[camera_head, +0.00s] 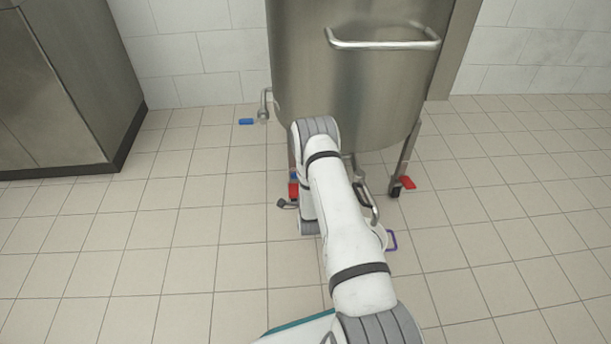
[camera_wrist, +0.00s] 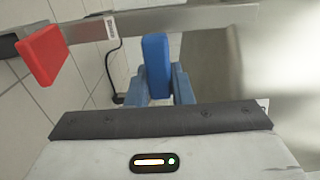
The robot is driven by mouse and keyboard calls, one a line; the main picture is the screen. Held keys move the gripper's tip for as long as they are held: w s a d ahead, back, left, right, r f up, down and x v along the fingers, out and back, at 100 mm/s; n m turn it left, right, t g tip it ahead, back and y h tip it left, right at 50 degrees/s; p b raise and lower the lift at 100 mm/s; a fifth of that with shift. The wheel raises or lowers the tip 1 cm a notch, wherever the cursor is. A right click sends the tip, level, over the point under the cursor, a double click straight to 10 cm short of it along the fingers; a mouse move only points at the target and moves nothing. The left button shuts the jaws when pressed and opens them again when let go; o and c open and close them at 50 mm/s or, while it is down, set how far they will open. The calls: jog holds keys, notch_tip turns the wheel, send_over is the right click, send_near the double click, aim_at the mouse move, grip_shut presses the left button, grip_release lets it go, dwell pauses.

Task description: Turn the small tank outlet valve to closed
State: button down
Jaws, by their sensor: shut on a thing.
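In the wrist view a blue valve handle (camera_wrist: 155,58) stands upright between the two blue-grey fingers of my gripper (camera_wrist: 158,85), which is shut on it. The handle's lower end is hidden between the fingers. In the head view my arm reaches to the underside of the large steel tank (camera_head: 350,75) and hides most of my gripper and the handle it holds. The pictures do not show clearly whether the valve is open or closed.
A red handle (camera_wrist: 42,55) is left of my gripper, near a metal bar (camera_wrist: 190,18) running across behind the blue handle. In the head view, a tank leg (camera_head: 405,160), a red piece (camera_head: 408,183) and a purple handle (camera_head: 391,240) are to the right. The left floor is clear.

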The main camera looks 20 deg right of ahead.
jog(key=shift+s+d, duration=0.1)
jog(key=c, duration=1.3)
grip_release()
jog(key=shift+p+v, duration=1.35)
jog(key=shift+v, duration=2.6)
